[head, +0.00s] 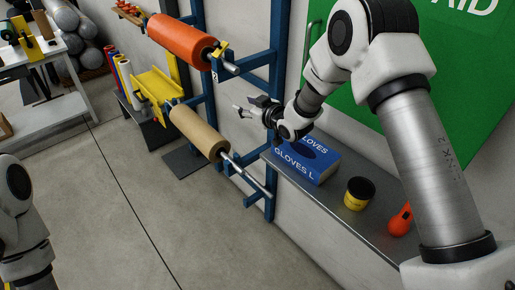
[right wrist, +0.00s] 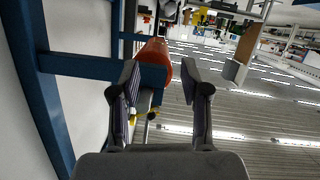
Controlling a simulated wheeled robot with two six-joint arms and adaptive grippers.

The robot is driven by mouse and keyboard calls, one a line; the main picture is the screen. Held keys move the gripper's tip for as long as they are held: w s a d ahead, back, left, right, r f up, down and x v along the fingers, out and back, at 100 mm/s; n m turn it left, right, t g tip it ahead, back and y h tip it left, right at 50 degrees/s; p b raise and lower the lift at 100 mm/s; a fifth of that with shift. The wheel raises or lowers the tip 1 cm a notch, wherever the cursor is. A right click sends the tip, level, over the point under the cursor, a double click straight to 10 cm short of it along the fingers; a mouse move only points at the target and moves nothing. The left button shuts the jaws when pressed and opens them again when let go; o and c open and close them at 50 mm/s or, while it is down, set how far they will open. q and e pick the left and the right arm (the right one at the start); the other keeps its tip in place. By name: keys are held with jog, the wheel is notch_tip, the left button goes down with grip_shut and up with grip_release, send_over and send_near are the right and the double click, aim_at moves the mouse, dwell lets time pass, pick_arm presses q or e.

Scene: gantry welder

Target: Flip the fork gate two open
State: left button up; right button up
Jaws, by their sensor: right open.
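The yellow fork gate (head: 220,49) is on the end of the blue rack arm marked 2, by the near end of the orange roll (head: 183,41) and its metal shaft. In the right wrist view a yellow part (right wrist: 146,137) shows low between my fingers, partly hidden, beside the blue arm end (right wrist: 152,75) and the orange roll (right wrist: 153,51). My right gripper (head: 240,110) is open and empty, below and slightly right of the gate, apart from it. Its two fingers (right wrist: 160,82) are spread in the right wrist view. My left gripper is out of view.
A tan roll (head: 200,132) on a shaft sits lower on the blue rack (head: 259,58). A grey shelf (head: 330,200) holds a blue gloves box (head: 302,160), a yellow-black jar (head: 359,193) and an orange object (head: 401,219). The floor at left centre is clear.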

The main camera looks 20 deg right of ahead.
jog(key=s+f+m+g, duration=0.1)
jog(key=s+f, duration=0.2)
jog(key=f, duration=0.3)
jog(key=s+f+m+g+h, duration=0.1)
jog(key=s+f+m, duration=0.1)
jog(key=f, duration=0.3)
jog(key=shift+s+d+f+m+g, duration=0.3)
jog(key=shift+s+d+f+g, duration=0.1)
jog(key=shift+s, duration=0.5)
